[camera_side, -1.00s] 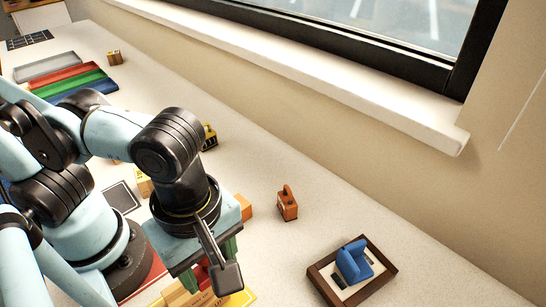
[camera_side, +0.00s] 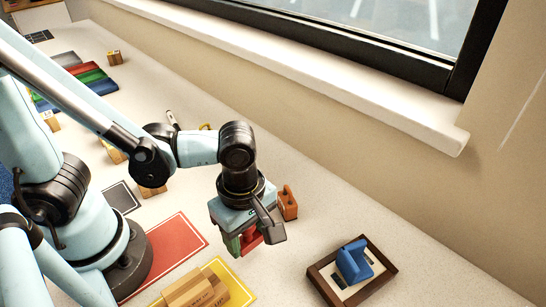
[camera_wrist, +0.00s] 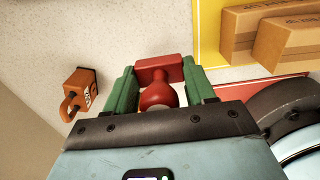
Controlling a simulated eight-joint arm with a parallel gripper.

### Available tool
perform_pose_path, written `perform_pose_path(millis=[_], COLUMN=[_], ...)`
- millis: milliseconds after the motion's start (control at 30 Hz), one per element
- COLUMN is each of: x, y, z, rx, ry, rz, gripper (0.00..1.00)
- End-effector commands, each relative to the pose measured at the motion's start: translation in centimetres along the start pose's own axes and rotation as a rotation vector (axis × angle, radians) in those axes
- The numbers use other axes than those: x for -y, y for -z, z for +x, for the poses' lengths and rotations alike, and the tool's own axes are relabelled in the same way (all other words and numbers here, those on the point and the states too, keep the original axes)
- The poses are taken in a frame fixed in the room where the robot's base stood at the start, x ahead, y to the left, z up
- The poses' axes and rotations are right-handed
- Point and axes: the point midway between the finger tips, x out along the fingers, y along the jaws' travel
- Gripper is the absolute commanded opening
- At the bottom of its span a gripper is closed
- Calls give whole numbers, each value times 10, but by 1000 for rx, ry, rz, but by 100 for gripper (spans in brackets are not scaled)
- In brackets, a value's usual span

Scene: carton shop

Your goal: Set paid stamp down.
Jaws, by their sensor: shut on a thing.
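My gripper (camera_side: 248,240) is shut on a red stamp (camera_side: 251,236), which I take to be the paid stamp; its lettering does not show. In the wrist view the stamp (camera_wrist: 158,72) has a rectangular block and a rounded knob, with the green fingers of my gripper (camera_wrist: 158,88) on both sides of it. The stamp is over bare pale counter (camera_wrist: 110,30), between the orange handled block (camera_wrist: 82,88) and the yellow mat (camera_wrist: 207,45). I cannot tell whether its base touches the counter.
The orange block (camera_side: 288,203) stands just behind my gripper. A blue stamp-like thing (camera_side: 354,262) sits in a brown-framed tray (camera_side: 318,279) to the right. Cartons (camera_side: 190,290) lie on the yellow mat, next to a red mat (camera_side: 165,255).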

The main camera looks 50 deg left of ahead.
Motion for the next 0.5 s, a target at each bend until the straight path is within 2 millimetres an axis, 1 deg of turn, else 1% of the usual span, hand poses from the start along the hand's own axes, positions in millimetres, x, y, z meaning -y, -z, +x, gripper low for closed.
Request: perform_pose_path(millis=[100, 200, 300, 500], x=[0, 0, 0, 0], y=[-1, 0, 0, 0], z=[12, 20, 23, 24], rx=[0, 0, 0, 0], ry=[0, 0, 0, 0], rz=[0, 0, 0, 0], gripper=[24, 24, 24, 24])
